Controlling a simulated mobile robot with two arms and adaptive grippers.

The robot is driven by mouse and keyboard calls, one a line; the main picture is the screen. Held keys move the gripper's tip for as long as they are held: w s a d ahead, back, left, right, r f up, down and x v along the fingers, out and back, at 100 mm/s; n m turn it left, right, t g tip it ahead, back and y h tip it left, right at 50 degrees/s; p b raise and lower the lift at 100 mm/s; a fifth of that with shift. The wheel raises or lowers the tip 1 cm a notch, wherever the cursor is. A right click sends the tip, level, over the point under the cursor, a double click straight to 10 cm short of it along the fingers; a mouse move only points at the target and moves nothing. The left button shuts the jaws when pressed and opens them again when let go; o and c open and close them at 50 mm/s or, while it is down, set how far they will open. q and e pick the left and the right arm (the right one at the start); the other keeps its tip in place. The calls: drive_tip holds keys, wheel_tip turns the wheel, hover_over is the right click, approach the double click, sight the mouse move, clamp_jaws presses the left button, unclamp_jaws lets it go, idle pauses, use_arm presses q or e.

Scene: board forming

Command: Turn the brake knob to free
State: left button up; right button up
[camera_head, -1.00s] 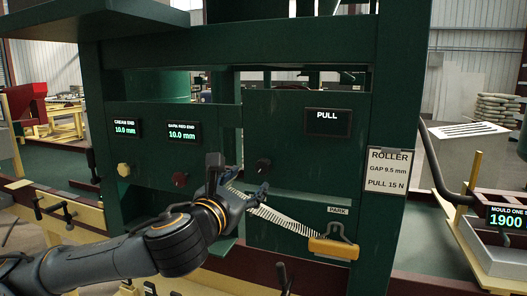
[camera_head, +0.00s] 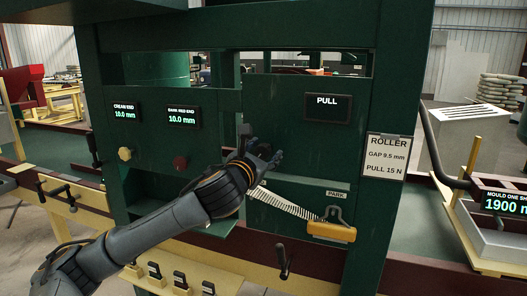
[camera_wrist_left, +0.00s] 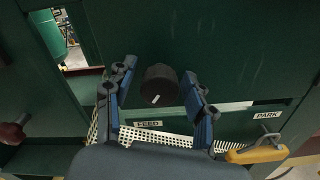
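A round black knob (camera_wrist_left: 160,85) with a short white mark near its lower edge sits on the green panel in the left wrist view. It is probably the brake knob; I can read no brake or free label. My left gripper (camera_head: 268,155) is at the panel and hides the knob in the head view. In the left wrist view its blue-grey fingers (camera_wrist_left: 158,92) are open, one on each side of the knob, with gaps between. I cannot tell contact or depth. My right gripper is not in view.
A perforated metal strip (camera_head: 285,203) runs to a yellow handle (camera_head: 331,231) under a PARK label (camera_head: 337,194). A FEED label (camera_wrist_left: 147,124) shows below the knob. A red knob (camera_head: 180,163) and a cream knob (camera_head: 125,154) are further left. A PULL display (camera_head: 327,108) is above.

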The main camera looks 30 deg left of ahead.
use_arm(q)
drive_tip(key=c, duration=0.9)
drive_tip(key=shift+n, duration=0.3)
